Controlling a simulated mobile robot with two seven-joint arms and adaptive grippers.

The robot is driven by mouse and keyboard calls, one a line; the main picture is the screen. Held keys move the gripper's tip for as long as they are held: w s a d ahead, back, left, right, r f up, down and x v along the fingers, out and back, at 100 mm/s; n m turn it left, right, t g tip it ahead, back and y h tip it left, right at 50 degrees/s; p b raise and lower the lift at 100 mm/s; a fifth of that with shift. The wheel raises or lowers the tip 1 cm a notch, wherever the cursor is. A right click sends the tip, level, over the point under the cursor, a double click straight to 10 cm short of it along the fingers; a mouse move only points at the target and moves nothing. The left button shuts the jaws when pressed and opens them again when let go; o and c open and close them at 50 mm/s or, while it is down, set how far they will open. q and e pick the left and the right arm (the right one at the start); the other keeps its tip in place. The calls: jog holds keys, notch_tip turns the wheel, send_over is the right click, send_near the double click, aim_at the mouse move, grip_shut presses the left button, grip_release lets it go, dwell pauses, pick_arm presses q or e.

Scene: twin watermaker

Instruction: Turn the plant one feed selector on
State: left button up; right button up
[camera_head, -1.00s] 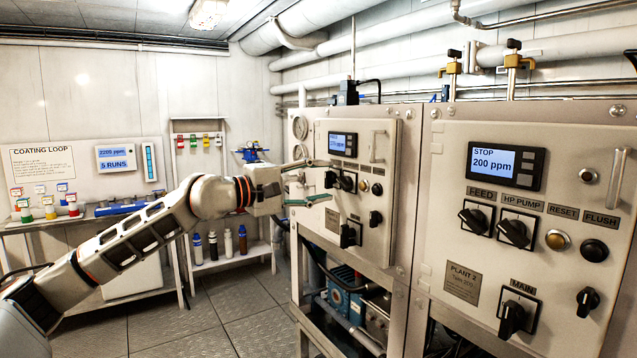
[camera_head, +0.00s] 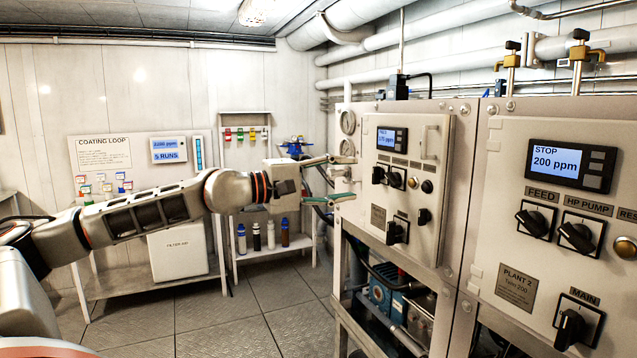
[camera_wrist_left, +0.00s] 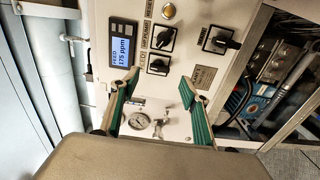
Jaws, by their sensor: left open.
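The plant one panel (camera_head: 370,150) is at the centre right of the head view. Its feed selector (camera_head: 379,175) is a black knob left of the HP pump selector (camera_head: 396,180). In the wrist view, the feed selector (camera_wrist_left: 158,65) lies along the picture's horizontal, while the HP pump knob (camera_wrist_left: 160,38) slants. The display (camera_wrist_left: 121,45) reads FEED, 175 ppm. My left gripper (camera_head: 350,178) is open and empty at the panel's left edge, apart from the feed selector. Its green-padded fingers (camera_wrist_left: 153,78) point towards the knob. My right gripper is not in view.
The plant one main selector (camera_head: 397,231) is below the feed knob. The plant two panel (camera_head: 520,230) stands at right; its display reads STOP, 200 ppm. A gauge (camera_wrist_left: 138,121) shows between my fingers. A coating loop bench stands at left, with clear floor before it.

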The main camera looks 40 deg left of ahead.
pick_arm(q)
jog(key=shift+v, duration=2.8)
jog(key=shift+a+f, duration=0.1)
